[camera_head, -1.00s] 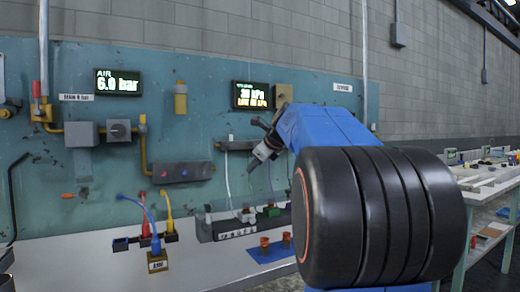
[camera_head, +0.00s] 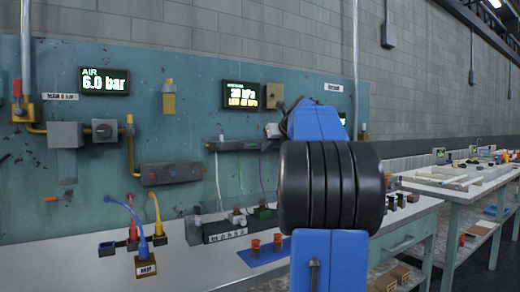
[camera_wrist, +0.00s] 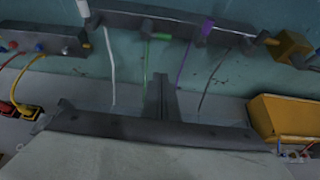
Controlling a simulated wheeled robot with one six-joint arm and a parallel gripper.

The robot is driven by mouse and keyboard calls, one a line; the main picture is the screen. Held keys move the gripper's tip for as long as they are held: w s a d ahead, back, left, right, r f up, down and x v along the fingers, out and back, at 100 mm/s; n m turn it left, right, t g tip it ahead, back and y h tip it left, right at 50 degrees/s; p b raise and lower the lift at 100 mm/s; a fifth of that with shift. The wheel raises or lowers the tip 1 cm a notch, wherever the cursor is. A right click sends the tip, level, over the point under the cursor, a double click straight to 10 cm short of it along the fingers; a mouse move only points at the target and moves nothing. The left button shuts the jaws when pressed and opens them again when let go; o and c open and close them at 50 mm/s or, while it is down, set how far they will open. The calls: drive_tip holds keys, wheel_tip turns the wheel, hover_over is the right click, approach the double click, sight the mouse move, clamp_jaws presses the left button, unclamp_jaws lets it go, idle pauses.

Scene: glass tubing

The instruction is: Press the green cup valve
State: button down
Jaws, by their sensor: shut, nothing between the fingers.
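A small green piece (camera_head: 263,211), which looks like the green valve, sits on a grey rail at the foot of the teal panel in the head view. It is too small to make out clearly. A labelled grey block (camera_head: 224,232) is at its left. In the wrist view a green tube (camera_wrist: 145,62) hangs from a grey bar (camera_wrist: 180,22), beside white, purple and dark tubes. My gripper (camera_wrist: 162,85) shows at the lower middle of the wrist view, shut and empty, facing the panel. In the head view my arm hides most of it.
Two orange-red cups (camera_head: 255,246) stand on a blue mat (camera_head: 285,246). A blue tube and a yellow tube rise at the left. A yellow bin (camera_wrist: 285,117) is at right in the wrist view. A side table (camera_head: 450,190) stands at right.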

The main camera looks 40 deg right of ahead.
sight(248, 145)
drive_tip(key=x, duration=1)
drive_tip(key=shift+w+a+r, duration=0.1)
drive_tip(key=shift+r, duration=0.95)
drive_tip(key=shift+w+r, duration=0.1)
drive_tip(key=shift+r, duration=0.9)
